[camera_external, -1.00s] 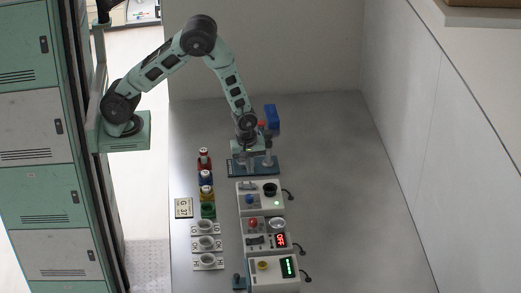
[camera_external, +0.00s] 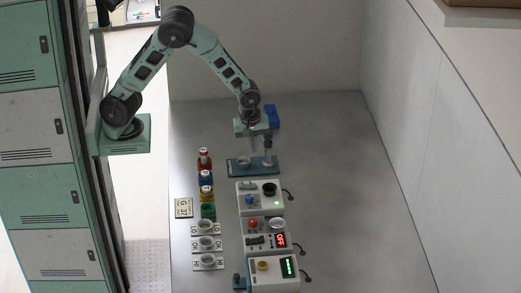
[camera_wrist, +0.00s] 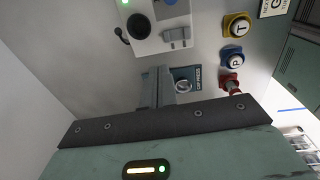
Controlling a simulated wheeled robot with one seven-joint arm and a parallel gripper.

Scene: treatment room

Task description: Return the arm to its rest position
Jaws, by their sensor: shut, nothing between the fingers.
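My gripper (camera_external: 254,143) is at the far end of the table, above a dark blue-grey base plate (camera_external: 236,170) with a ring-shaped fitting on it. The fingers are shut and hold nothing. In the wrist view my gripper (camera_wrist: 157,75) points toward the same plate, labelled "CUP PRESS" (camera_wrist: 193,73). My arm rises from its green mount at the left, bends at a high elbow and comes down to the plate. Part of the plate is hidden behind the gripper.
A blue block-like part (camera_external: 271,115) stands just behind my gripper. Red, blue, yellow and green items (camera_external: 204,158) line up to the left. Several control boxes (camera_external: 260,199) run toward the front. The table's right side (camera_external: 350,200) is clear.

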